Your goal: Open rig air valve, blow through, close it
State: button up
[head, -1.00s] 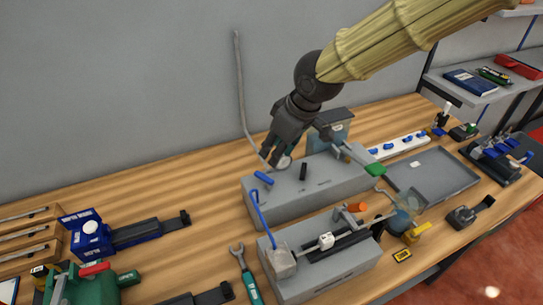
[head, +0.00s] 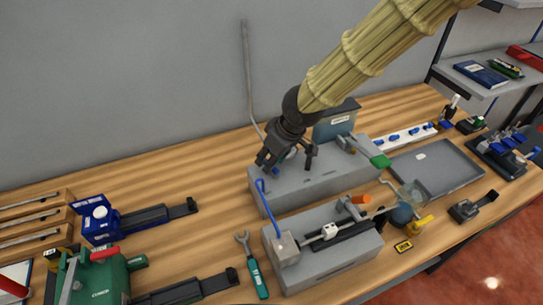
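The rig is a grey block (head: 335,178) on the bench. A small blue handle (head: 276,170), apparently the air valve lever, sits on its top left and is mostly covered by my gripper. My gripper (head: 268,160) is dark and points down at this handle, over or against it. I cannot tell whether it touches the handle or whether its fingers are closed. A short black post (head: 310,157) stands just right of the gripper. The gauge behind the handle is hidden by my gripper.
A lower grey block (head: 325,268) with a blue hose (head: 263,200) stands in front. A green-tipped lever (head: 379,160) and a grey tray (head: 438,170) are to the right. A wrench (head: 252,265) lies at front left.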

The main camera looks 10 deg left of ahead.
jog(key=shift+s+r, duration=0.25)
jog(key=shift+s, duration=0.45)
jog(key=shift+s+r, duration=0.25)
jog(key=shift+s, duration=0.4)
jog(key=shift+w+f, duration=0.55)
jog(key=shift+w, duration=0.3)
jog(key=c, duration=0.6)
jog(key=shift+a, duration=0.1)
grip_shut()
jog(key=shift+s+r, duration=0.25)
jog(key=shift+w, duration=0.1)
